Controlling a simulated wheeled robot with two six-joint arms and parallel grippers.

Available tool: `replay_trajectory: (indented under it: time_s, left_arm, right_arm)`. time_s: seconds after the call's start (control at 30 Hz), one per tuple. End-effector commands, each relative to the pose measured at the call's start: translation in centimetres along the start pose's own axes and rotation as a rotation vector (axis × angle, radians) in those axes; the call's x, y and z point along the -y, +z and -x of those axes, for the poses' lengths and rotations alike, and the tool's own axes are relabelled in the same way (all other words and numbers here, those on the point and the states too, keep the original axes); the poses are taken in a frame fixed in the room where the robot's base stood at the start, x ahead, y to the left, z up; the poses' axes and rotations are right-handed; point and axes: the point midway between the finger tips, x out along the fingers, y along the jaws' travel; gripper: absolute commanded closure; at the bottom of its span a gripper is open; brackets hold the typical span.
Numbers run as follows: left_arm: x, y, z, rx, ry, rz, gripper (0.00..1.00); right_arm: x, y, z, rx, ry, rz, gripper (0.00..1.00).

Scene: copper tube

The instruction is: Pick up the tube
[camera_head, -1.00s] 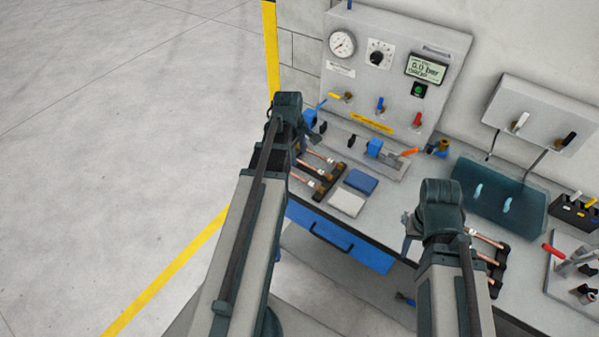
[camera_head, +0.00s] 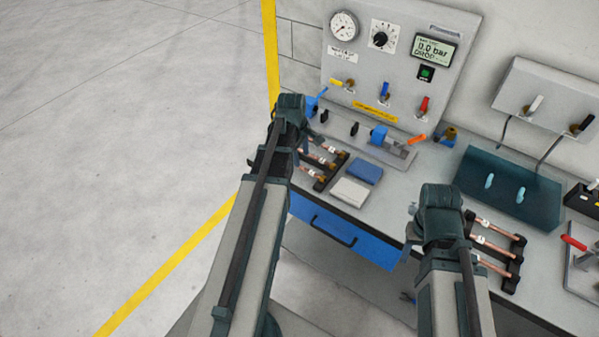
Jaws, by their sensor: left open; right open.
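Several copper tubes with white labels lie in two dark racks on the bench. The left rack holds copper tubes (camera_head: 316,161) just right of and below my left gripper, partly hidden by my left arm.
A grey panel (camera_head: 395,70) with gauge, display and coloured valves stands at the back. A blue pad (camera_head: 364,171) and a white pad (camera_head: 350,192) lie between the racks. A teal tray (camera_head: 508,186) and a red-handled tool (camera_head: 574,242) are at right. A blue drawer (camera_head: 350,235) is below.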

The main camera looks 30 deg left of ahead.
Motion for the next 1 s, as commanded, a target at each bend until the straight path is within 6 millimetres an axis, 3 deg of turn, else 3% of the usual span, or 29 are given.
replay_trajectory:
  time_s: [0.27,0.6,0.9,1.0]
  left_arm:
    - [0.2,-0.1,-0.9,0.000,0.000,0.000,0.48]
    - [0.7,-0.4,-5.0,0.000,0.000,0.000,0.48]
    - [0.6,-0.3,-5.1,0.000,0.000,0.000,0.48]
    - [0.6,-0.3,-5.1,0.000,0.000,0.000,0.62]
  right_arm:
    - [0.1,-0.1,-1.0,0.000,0.000,0.000,0.50]
    - [0.5,-0.3,-5.0,0.000,0.000,-0.001,0.50]
    - [0.5,-0.3,-5.1,0.000,0.000,-0.001,0.50]
    - [0.5,-0.3,-5.1,0.000,0.000,-0.001,0.50]
